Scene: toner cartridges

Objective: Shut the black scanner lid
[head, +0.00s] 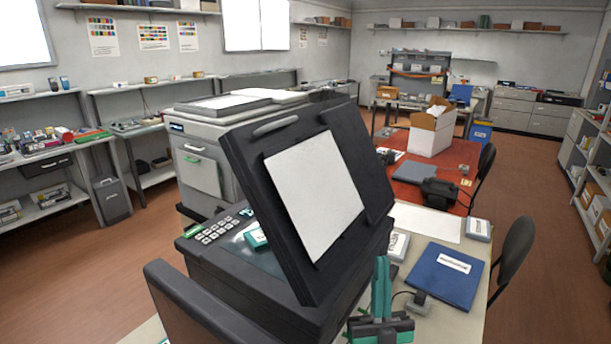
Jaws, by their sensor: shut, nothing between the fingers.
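The black scanner lid (262,150) stands raised and tilted over the scanner body (230,275). Its underside with a white pad (315,190) faces me, and a grey handle (276,124) sits near its upper left edge. My gripper (381,264), teal and black, points upward at the bottom of the view, just right of the lid's lower edge. Its fingers are together and hold nothing. It appears apart from the lid, though the depth gap is hard to judge. The scanner's glass is mostly hidden behind the lid.
A keypad (216,229) is on the scanner's left side. A blue folder (444,275) and small boxes (478,229) lie on the pale table to the right. A large copier (208,150) stands behind left. Chairs (514,255) are at the right. Open floor lies at left.

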